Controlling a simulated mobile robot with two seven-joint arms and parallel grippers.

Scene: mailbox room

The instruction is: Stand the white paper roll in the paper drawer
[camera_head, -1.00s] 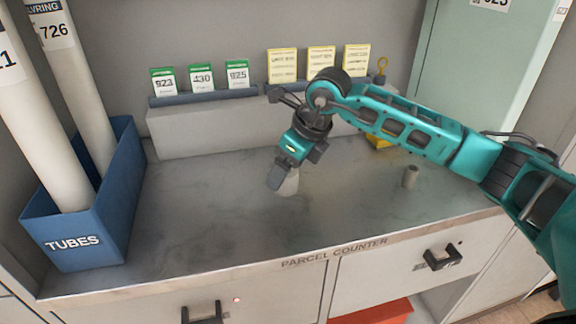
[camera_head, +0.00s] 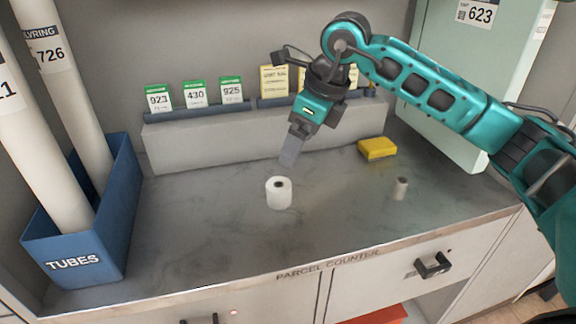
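The white paper roll (camera_head: 279,197) stands upright on the grey counter (camera_head: 225,235), its dark core hole facing up. My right gripper (camera_head: 290,153) is above and just behind the roll in the picture, fingers pointing down and apart from it. Its fingers show edge-on, so I cannot tell whether they are open. My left gripper is not in view. Two drawer fronts sit below the counter edge. The right one (camera_head: 390,283) has a black handle (camera_head: 433,264) and looks shut. The left one (camera_head: 262,305) is partly cut off. I cannot read which is the paper drawer.
A small grey roll (camera_head: 400,188) and a yellow block (camera_head: 377,148) are on the counter's right. A blue TUBES bin (camera_head: 75,262) with tall tubes stands at left. A raised ledge (camera_head: 200,145) with cards runs behind. A red item (camera_head: 385,316) shows below the right drawer.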

